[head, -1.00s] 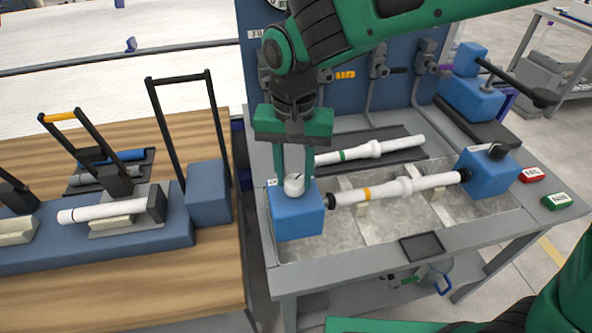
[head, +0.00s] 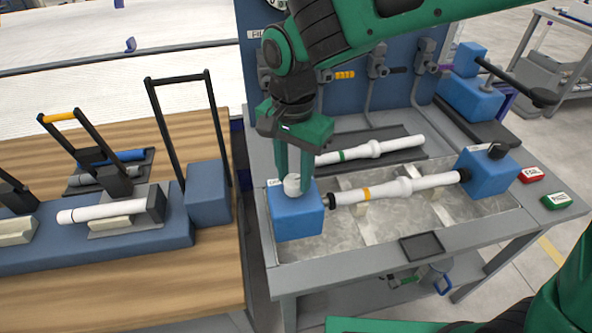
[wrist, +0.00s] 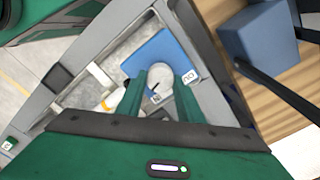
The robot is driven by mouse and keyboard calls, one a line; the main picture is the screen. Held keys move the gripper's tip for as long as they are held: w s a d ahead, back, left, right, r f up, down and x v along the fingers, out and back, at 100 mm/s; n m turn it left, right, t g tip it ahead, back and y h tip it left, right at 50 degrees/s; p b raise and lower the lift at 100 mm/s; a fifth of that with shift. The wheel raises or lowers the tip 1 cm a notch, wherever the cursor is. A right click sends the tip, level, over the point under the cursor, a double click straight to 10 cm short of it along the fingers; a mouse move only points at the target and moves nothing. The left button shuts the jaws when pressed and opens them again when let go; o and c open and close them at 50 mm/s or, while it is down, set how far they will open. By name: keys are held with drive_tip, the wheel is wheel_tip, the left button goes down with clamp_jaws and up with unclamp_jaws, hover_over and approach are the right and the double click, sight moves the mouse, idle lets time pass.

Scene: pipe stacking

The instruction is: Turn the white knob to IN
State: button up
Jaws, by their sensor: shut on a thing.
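The white knob (head: 292,185) sits on top of the blue block (head: 297,218) at the left end of the metal trough. My gripper (head: 293,178) points down from above, its two green fingers shut on the knob's sides. In the wrist view the knob (wrist: 159,80) lies between the fingertips, with a dark mark near its lower edge. A small white label (wrist: 190,77) on the block, beside the right finger, seems to start with "OU". Another small label lies by the knob's lower side, too small to read surely. The fingers hide part of the knob.
A white pipe with an orange band (head: 385,189) spans the trough between the blue block and a second blue block (head: 488,170). A green-banded pipe (head: 368,151) lies behind. Red (head: 531,175) and green (head: 559,199) buttons are at right. A wooden table (head: 130,265) stands left.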

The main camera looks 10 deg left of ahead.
sight(295, 178)
drive_tip(key=shift+w, duration=0.1)
drive_tip(key=o, duration=1.1)
drive_tip(key=shift+c, duration=0.2)
wheel_tip(295, 178, up, 11)
drive_tip(key=shift+f, duration=0.15)
drive_tip(key=shift+w+d, duration=0.1)
